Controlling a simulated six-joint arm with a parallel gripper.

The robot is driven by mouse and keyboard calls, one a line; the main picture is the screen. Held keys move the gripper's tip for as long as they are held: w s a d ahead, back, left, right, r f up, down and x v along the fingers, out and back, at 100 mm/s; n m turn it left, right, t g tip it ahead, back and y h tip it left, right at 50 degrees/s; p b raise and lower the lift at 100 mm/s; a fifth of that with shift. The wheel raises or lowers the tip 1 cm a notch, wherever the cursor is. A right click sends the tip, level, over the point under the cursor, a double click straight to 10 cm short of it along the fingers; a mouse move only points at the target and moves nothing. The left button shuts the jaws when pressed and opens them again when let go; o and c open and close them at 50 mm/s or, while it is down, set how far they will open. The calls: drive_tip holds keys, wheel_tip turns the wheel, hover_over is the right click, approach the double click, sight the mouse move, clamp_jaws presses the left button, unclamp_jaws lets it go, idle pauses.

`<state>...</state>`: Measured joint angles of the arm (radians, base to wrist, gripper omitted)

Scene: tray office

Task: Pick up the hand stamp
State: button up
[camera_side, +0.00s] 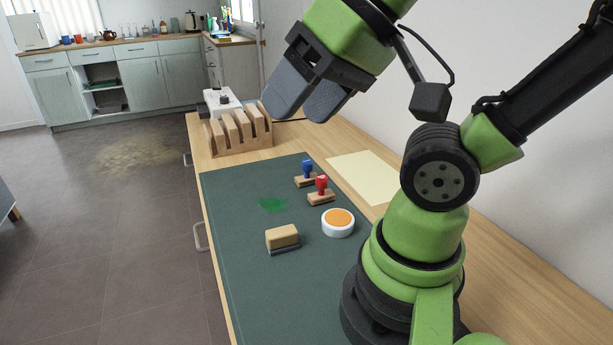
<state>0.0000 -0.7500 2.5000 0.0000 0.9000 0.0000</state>
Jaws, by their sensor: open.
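Two hand stamps stand upright on the dark green desk mat (240,215). The blue-handled hand stamp (307,170) has a wooden base and stands farther back. The red-handled hand stamp (321,188) stands just in front of it, also on a wooden base. My gripper (298,105) is open and empty, raised above the desk, and appears above and behind the stamps in the picture. Its two grey fingers point down and to the left. Neither stamp is touched by it.
A round white dish with an orange top (338,222) and a wooden block eraser (282,238) lie on the mat near the stamps. A slotted wooden rack (238,132) and a white device (222,100) stand at the back. A yellow sheet (364,176) lies right. The mat's front-left is clear.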

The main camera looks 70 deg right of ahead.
drive_tip(key=shift+w, duration=0.1)
drive_tip(key=w+d+r+n+g+h, duration=0.1)
drive_tip(key=w+d+n+g+h, duration=0.1)
drive_tip(key=w+d, duration=0.5)
drive_tip(key=n+g, duration=0.5)
drive_tip(key=n, duration=0.3)
hover_over(307, 161)
drive_tip(key=f, duration=1.9)
drive_tip(key=shift+w, duration=0.3)
wheel_tip(307, 161, down, 4)
drive_tip(key=shift+s+d+f, duration=0.1)
drive_tip(key=shift+f, duration=0.1)
wheel_tip(307, 161, down, 6)
drive_tip(key=shift+s+r, duration=0.1)
drive_tip(key=shift+s, duration=0.05)
drive_tip(key=shift+c, duration=0.2)
